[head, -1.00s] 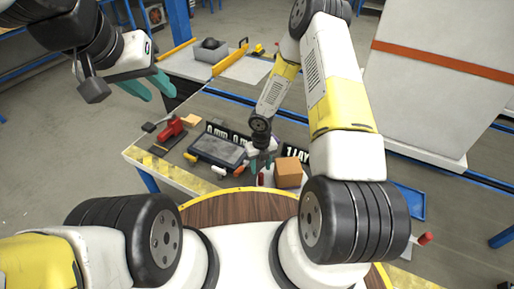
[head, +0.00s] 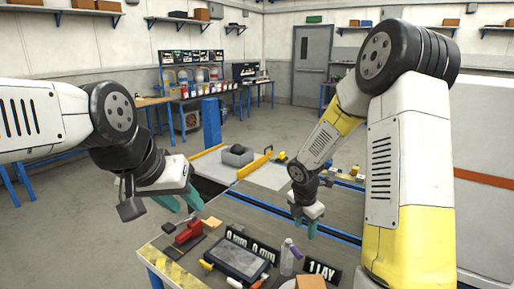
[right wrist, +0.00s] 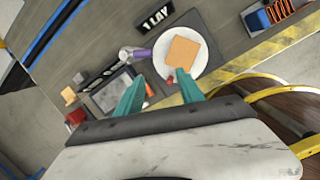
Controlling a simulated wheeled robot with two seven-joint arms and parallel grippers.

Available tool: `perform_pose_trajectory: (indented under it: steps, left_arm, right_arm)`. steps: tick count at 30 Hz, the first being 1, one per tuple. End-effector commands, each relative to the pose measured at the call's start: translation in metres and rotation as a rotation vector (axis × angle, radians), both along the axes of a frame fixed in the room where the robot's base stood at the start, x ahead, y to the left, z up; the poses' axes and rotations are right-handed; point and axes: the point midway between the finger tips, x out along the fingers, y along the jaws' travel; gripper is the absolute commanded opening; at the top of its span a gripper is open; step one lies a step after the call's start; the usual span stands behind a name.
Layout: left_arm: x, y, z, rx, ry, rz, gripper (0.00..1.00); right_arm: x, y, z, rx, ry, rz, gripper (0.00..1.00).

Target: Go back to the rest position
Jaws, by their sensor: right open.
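My left gripper (head: 180,202) hangs in the air left of the workbench (head: 160,256) in the head view, its teal fingers apart and nothing between them. My right gripper (head: 304,224) is above the bench in the head view, pointing down, open and empty. In the right wrist view its teal fingers (right wrist: 162,92) are spread, with the bench below. An orange-brown block (head: 311,282) stands near the lower edge of the head view. In the right wrist view the block (right wrist: 183,52) lies over a white round plate (right wrist: 204,68).
The bench also bears a dark-screened tablet (head: 236,257), a grey bottle with a purple cap (head: 286,260), a red tool (head: 188,232) and a "1 LAY" sign (head: 321,270). A grey bin (head: 238,156) sits further back. The floor at left is clear.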

Motion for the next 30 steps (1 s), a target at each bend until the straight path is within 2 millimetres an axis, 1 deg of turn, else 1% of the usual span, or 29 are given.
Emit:
perform_pose_trajectory:
  steps: [1,3,5,6,8,9,11,12,15,18,22,24,27,30]
  left_arm:
    - [0.0,0.0,0.0,0.0,0.0,0.0,0.36]
    - [0.0,0.0,0.0,0.0,0.0,0.0,0.36]
    - [0.0,0.0,0.0,0.0,0.0,0.0,0.36]
    - [0.0,0.0,0.0,0.0,0.0,0.0,0.36]
    - [0.0,0.0,0.0,0.0,0.0,0.0,0.36]
    - [0.0,0.0,0.0,0.0,0.0,0.0,0.36]
    - [0.0,0.0,0.0,0.0,0.0,0.0,0.36]
    - [0.0,0.0,0.0,0.0,0.0,0.0,0.36]
    - [0.0,0.0,0.0,0.0,0.0,0.0,0.36]
    - [0.0,0.0,0.0,0.0,0.0,0.0,0.36]
    - [0.0,0.0,0.0,0.0,0.0,0.0,0.36]
    - [0.0,0.0,0.0,0.0,0.0,0.0,0.36]
    - [0.0,0.0,0.0,0.0,0.0,0.0,0.36]
    - [0.0,0.0,0.0,0.0,0.0,0.0,0.36]
  right_arm:
    - [-0.007,-0.005,0.03,0.026,-0.044,-0.129,0.45]
    - [-0.02,-0.01,0.063,0.074,-0.091,-0.319,0.45]
    - [-0.032,-0.013,0.089,0.123,-0.128,-0.479,0.45]
    - [-0.042,-0.015,0.105,0.159,-0.151,-0.584,0.45]
    - [-0.058,-0.017,0.128,0.22,-0.182,-0.742,0.45]
    - [-0.069,-0.017,0.142,0.265,-0.2,-0.845,0.45]
    - [-0.086,-0.017,0.161,0.336,-0.223,-0.996,0.45]
    - [-0.098,-0.016,0.173,0.388,-0.234,-1.096,0.45]
    - [-0.129,-0.013,0.199,0.525,-0.246,-1.34,0.45]
    - [-0.159,-0.007,0.218,0.667,-0.231,-1.563,0.45]
    - [-0.191,0.001,0.234,0.823,-0.184,-1.787,0.45]
    - [-0.202,0.005,0.239,0.885,-0.156,-1.87,0.45]
    - [-0.213,0.009,0.243,0.935,-0.125,-1.942,0.45]
    - [-0.216,0.011,0.244,0.955,-0.112,-1.971,0.45]
